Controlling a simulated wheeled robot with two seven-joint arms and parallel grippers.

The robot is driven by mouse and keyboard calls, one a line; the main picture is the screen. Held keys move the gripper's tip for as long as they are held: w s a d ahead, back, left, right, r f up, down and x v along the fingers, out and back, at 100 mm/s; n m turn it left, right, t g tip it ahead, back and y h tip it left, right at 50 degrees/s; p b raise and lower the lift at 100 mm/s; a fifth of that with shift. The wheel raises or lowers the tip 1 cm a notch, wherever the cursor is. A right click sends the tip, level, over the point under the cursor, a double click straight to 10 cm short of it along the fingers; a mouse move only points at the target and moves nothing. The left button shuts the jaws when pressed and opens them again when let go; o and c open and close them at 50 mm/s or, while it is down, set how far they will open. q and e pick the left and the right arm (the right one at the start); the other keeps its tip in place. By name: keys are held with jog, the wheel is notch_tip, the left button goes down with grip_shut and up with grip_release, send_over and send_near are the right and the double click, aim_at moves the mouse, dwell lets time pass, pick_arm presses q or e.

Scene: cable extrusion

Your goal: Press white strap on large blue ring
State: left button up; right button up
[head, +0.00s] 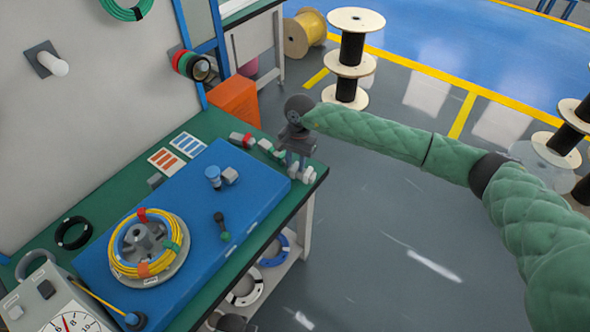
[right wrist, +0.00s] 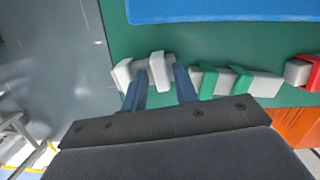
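My right gripper (head: 297,158) points down over the far right corner of the table. In the right wrist view its two blue fingers (right wrist: 159,72) are apart, one on each side of a white strap (right wrist: 161,68); I cannot tell whether they touch it. A second white strap (right wrist: 122,75) lies just left of the left finger. The white straps also show below the gripper in the head view (head: 308,174). A blue ring (head: 275,249) lies on the shelf under the table. A yellow coil (head: 119,261) with red, green and orange straps sits on a reel. My left gripper is not in view.
Green straps (right wrist: 208,82) and red straps (right wrist: 311,74) lie in line with the white ones. A blue board (head: 190,208) covers much of the green table (head: 205,127). A gauge box (head: 55,305) stands at the near left. An orange bin (head: 235,100) is behind the table.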

jog(key=c, duration=0.6)
jog(key=shift+r, duration=0.15)
notch_tip(320, 180, up, 8)
dwell(0.8)
jog(key=shift+d, duration=0.1)
